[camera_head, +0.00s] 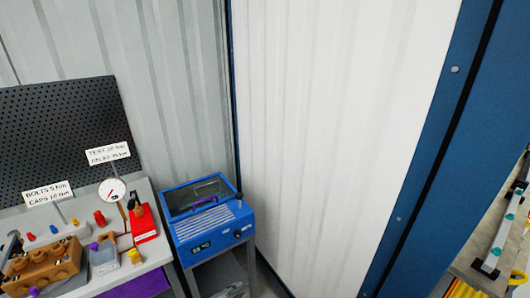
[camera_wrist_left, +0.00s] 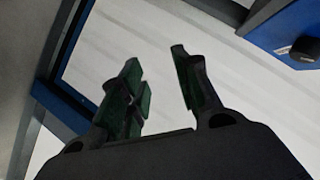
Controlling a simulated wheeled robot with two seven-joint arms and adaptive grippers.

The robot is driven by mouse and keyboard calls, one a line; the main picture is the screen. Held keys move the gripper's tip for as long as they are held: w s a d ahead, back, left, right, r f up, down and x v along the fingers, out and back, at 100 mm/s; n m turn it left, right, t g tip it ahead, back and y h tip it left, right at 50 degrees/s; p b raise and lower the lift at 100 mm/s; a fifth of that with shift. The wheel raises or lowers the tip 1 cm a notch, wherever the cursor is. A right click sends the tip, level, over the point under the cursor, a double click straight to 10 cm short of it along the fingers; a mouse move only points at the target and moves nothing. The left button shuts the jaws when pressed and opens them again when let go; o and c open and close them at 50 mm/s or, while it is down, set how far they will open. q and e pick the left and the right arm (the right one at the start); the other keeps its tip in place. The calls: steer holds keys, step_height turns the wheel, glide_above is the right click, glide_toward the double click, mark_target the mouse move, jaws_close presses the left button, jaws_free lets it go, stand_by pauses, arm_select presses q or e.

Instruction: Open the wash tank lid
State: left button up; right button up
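The wash tank (camera_head: 212,232) is a blue box with a vented top, a small display and a black knob on its front, on a grey stand. Its lid (camera_head: 190,210) is a blue frame with a dark see-through pane over the rear top; it looks closed. Something purple shows at the pane, but I cannot tell if it is on or under it. In the left wrist view, my left gripper (camera_wrist_left: 155,68) is open with nothing between its fingers. The tank's blue corner and knob (camera_wrist_left: 303,48) show at upper right there, apart from the fingers. My right gripper is not in view.
Left of the tank stands a workbench (camera_head: 172,247) with a brown pump block (camera_head: 45,264), a dial gauge (camera_head: 112,190), a red stand and small coloured parts. A white panel wall with a blue post (camera_head: 440,150) rises at right. Another bench (camera_head: 463,265) is at far right.

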arm_select(q)
steer(key=s+a+f+n+g+y, duration=0.2)
steer(key=s+a+f+n+y, duration=0.15)
steer(key=s+f, duration=0.65)
steer(key=s+a+f+n+g+y, duration=0.2)
steer(key=s+a+f+n, duration=0.45)
steer(key=s, duration=0.65)
steer(key=s+a+f+n+g, duration=0.1)
steer(key=s+f+g, duration=0.1)
steer(key=s, duration=0.8)
steer(key=s+a+f+n+g+y, duration=0.1)
steer(key=s+f, duration=0.3)
steer(key=s, duration=0.6)
steer(key=s+a+f+n+g+y, duration=0.1)
steer(key=s+a+f+n+g, duration=0.1)
steer(key=s, duration=0.7)
steer(key=shift+s+f+n+g, duration=0.3)
steer(key=shift+s+f+g, duration=0.1)
steer(key=shift+f, duration=0.05)
